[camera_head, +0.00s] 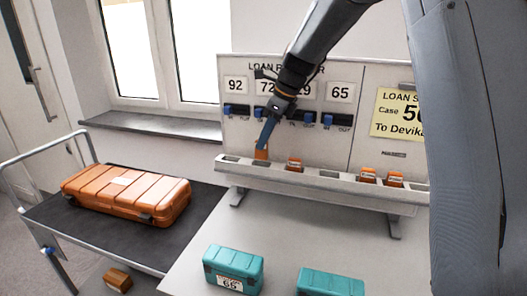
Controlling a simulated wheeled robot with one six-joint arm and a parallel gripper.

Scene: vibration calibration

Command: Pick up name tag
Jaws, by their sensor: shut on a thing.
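An orange name tag (261,153) stands at the rack's ledge (338,187), near its left end. My gripper (264,143) comes down from above with its fingers shut on this tag. The tag's lower part is at the slot; I cannot tell whether it is still inside it. Other orange tags sit in the ledge slots: one (294,164) just to the right, and two more (368,175) (395,179) further right. My arm hides part of the board behind.
The board (236,66) carries numbers and small blue-black holders. An orange case (127,193) lies on a black-topped cart (62,222) at left. Teal cases (233,262) (330,283) stand on the table's front. A small orange-brown block (118,279) lies lower left. The table's middle is clear.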

